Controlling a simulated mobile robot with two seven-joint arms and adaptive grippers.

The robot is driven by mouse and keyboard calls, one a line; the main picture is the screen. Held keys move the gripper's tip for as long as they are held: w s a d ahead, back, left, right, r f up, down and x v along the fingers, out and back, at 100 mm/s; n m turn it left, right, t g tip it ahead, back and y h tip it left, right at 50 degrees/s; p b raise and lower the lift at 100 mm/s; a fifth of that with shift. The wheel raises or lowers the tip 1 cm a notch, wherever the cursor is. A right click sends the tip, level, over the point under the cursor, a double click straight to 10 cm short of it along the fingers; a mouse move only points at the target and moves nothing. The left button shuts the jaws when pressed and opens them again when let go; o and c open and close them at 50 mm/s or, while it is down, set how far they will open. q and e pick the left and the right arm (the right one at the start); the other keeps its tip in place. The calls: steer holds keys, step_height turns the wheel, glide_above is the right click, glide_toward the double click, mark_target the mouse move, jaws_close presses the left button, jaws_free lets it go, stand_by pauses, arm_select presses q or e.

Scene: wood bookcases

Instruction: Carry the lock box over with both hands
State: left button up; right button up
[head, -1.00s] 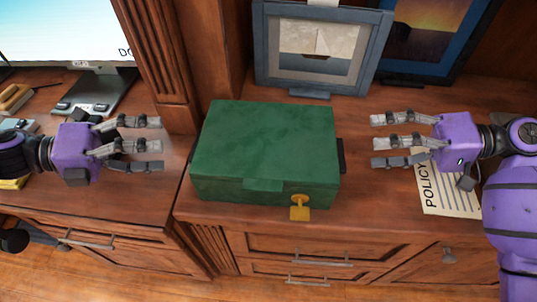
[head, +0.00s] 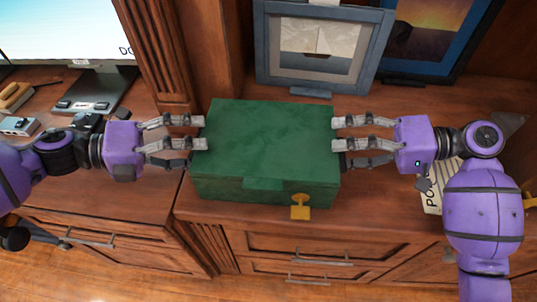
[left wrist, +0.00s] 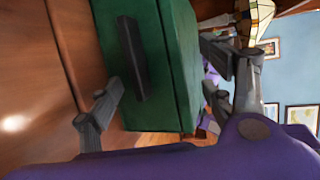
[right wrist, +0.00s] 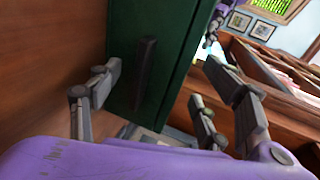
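The green lock box (head: 265,145) sits closed on the wooden cabinet top, with a gold padlock (head: 300,207) at its front edge. My left gripper (head: 197,132) is open at the box's left end. In the left wrist view its fingers spread around the dark side handle (left wrist: 132,58), with none closed on it. My right gripper (head: 340,133) is open at the box's right end. In the right wrist view the other dark handle (right wrist: 145,72) lies between its spread fingers. I cannot tell whether any fingertip touches the box.
A grey-framed picture (head: 318,50) stands behind the box, and a blue-framed one (head: 430,35) is behind it to the right. A monitor (head: 65,35) is at the left. A paper (head: 435,200) lies under my right arm. Drawers (head: 300,250) are below.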

arm_select(q)
steer(key=shift+s+f, duration=0.1)
jaws_close()
arm_select(e)
steer(key=shift+s, duration=0.1)
jaws_close()
arm_select(q)
steer(key=shift+r, duration=0.2)
arm_select(e)
steer(key=shift+a+r, duration=0.1)
steer(key=shift+r, duration=0.1)
